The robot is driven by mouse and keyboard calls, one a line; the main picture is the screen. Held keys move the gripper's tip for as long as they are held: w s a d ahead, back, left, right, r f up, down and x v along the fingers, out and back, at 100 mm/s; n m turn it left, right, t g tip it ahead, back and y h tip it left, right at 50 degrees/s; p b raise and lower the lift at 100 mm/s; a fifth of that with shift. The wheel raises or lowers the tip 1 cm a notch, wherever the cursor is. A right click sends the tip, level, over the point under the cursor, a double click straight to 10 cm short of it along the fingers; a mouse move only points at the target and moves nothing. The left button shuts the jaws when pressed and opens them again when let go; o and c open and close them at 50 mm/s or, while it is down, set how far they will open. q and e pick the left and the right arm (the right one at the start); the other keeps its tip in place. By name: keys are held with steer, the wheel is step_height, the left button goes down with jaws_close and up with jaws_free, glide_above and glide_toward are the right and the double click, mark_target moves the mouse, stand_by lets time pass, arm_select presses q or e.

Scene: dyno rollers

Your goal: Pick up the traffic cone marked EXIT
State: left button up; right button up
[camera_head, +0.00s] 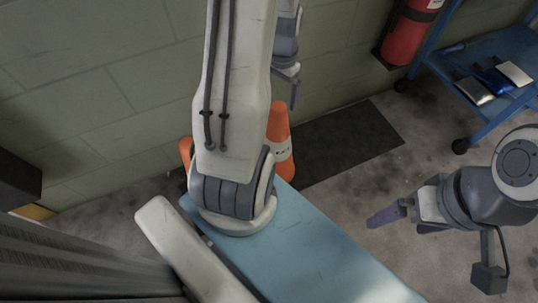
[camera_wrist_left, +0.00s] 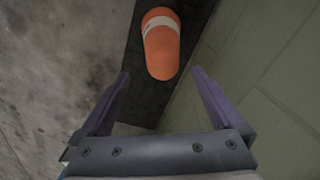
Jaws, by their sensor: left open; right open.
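An orange traffic cone (camera_head: 279,122) with a pale band stands by the wall in the head view, partly hidden by my left arm. The band's lettering is too small to read. A second orange shape (camera_head: 185,150) shows left of the arm, mostly hidden. My left gripper (camera_head: 293,98) is above and slightly right of the cone, near the wall. In the left wrist view an orange cone (camera_wrist_left: 161,52) with a pale band lies ahead, between and beyond the open, empty fingers. My right gripper (camera_head: 396,222) is open and empty over the floor at right.
A dark mat (camera_head: 345,145) lies on the floor along the block wall (camera_head: 90,80). A red fire extinguisher (camera_head: 405,35) hangs on the wall. A blue wheeled cart (camera_head: 490,50) holding several small items stands at the upper right. The floor between mat and right gripper is clear.

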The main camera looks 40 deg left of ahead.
mark_target(279, 104)
arm_select(q)
steer(key=f+b, duration=0.2)
steer(key=f, duration=0.3)
steer(key=shift+a+f+b, duration=0.2)
steer(key=shift+b, duration=0.15)
step_height(279, 104, down, 5)
steer(key=b, duration=0.3)
steer(key=shift+b, duration=0.4)
steer(key=c, duration=1.5)
steer(key=shift+a+r, duration=0.1)
steer(key=shift+r, duration=0.05)
jaws_close()
